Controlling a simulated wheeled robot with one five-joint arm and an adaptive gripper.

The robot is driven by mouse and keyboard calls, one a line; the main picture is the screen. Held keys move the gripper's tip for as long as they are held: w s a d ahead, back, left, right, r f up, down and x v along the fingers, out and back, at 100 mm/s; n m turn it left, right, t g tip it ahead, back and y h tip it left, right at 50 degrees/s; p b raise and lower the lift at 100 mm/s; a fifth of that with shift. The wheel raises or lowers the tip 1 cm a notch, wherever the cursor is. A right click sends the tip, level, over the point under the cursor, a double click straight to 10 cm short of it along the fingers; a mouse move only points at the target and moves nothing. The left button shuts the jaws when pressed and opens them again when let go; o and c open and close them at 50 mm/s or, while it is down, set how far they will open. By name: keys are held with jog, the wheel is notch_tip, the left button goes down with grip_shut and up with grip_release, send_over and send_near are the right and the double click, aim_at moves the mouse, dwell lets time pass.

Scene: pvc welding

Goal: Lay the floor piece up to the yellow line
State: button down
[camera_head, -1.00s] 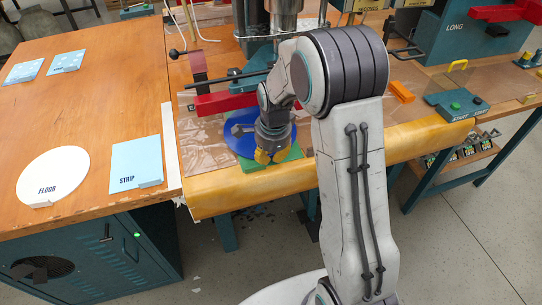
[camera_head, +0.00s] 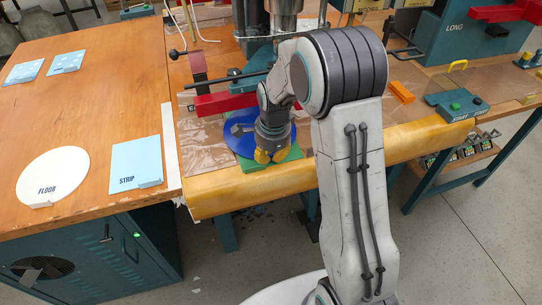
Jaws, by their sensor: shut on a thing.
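A round blue disc (camera_head: 238,143) lies flat over a green plate (camera_head: 292,165) on the machine bench, under the red bar. My gripper (camera_head: 268,158) points down at the disc's near right edge, its yellow fingertips shut on what looks to be the blue disc; the fingers hide the exact contact. A white round patch marked FLOOR (camera_head: 53,172) is on the wooden table at left, with nothing on it. I cannot make out a yellow line; my arm and gripper hide part of the disc and plate.
A pale blue STRIP card (camera_head: 136,162) is beside the FLOOR patch. A red bar (camera_head: 218,103) and dark rod (camera_head: 228,81) stand just behind the disc. A padded tan front edge (camera_head: 225,196) runs along the bench. A START box (camera_head: 455,105) is at right.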

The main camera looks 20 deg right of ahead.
jog(key=shift+s+f, duration=0.1)
jog(key=shift+f, duration=0.25)
jog(key=c, duration=1.3)
grip_release()
jog(key=shift+a, duration=0.1)
jog(key=shift+r, duration=0.1)
jog(key=shift+s+r+p, duration=0.15)
jog(key=shift+r+p, duration=0.45)
jog(key=shift+r, duration=0.3)
jog(key=shift+s+r+p, duration=0.15)
jog(key=shift+r+p, duration=0.45)
jog(key=shift+r, duration=0.25)
jog(key=s+r, duration=0.3)
jog(key=s, duration=0.5)
